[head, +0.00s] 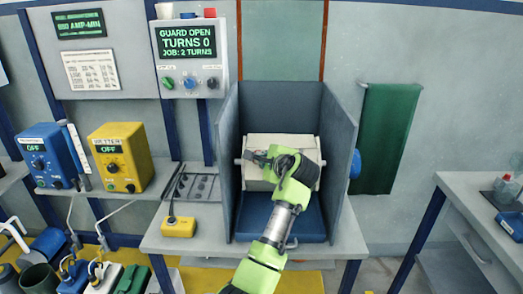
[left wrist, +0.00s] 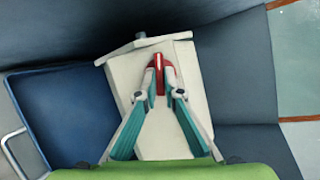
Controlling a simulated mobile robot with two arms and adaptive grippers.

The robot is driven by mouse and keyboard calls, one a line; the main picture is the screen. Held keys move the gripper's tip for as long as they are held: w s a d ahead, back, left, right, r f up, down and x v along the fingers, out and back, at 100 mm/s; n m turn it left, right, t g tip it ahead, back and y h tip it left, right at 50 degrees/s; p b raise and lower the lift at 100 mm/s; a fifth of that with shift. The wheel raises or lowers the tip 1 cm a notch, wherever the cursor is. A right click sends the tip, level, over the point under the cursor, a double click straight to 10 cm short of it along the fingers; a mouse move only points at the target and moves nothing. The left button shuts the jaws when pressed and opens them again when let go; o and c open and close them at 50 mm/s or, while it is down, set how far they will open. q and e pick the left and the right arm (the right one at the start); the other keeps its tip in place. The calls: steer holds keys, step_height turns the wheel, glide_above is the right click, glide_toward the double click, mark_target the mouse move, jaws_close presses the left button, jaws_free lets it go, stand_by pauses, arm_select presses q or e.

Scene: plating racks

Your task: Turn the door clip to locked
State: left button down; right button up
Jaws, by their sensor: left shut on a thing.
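The door clip, a small red piece with a pale stripe (left wrist: 158,66), sits on the cream barrel (left wrist: 130,75) in the left wrist view. My left gripper (left wrist: 161,92) is shut on it, one finger on each side. The stripe runs nearly up and down in that view. In the head view the cream barrel (head: 282,142) sits between grey guard walls, and my left gripper (head: 253,157) reaches over its front. The clip is hidden there by the gripper. My right gripper is in neither view.
Grey side walls (head: 228,165) stand close on both sides of the barrel, with a blue tray (head: 310,222) below. A control box (head: 190,55) reads GUARD OPEN, TURNS 0. A yellow pendant (head: 179,227) lies left on the bench. A blue knob (head: 355,164) projects at right.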

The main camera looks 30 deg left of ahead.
arm_select(q)
steer(key=shift+s+a+f+m+t+h+p, duration=0.15)
steer(key=shift+m+t+h+p, duration=0.65)
steer(key=shift+m+p, duration=2.15)
steer(key=shift+s+a+f+m+t+h+p, duration=0.15)
steer(key=shift+m+t+p, duration=1.25)
steer(key=shift+m+p, duration=1.6)
steer(key=shift+s+a+f+m+t+h+p, duration=0.1)
steer(key=shift+s+m+t+h+p, duration=0.2)
steer(key=shift+m+t+p, duration=1.75)
steer(key=shift+w+m+g+p, duration=0.1)
steer(key=shift+m+g+p, duration=0.8)
steer(key=shift+m, duration=0.3)
steer(key=c, duration=2.2)
jaws_free()
steer(key=shift+o, duration=0.2)
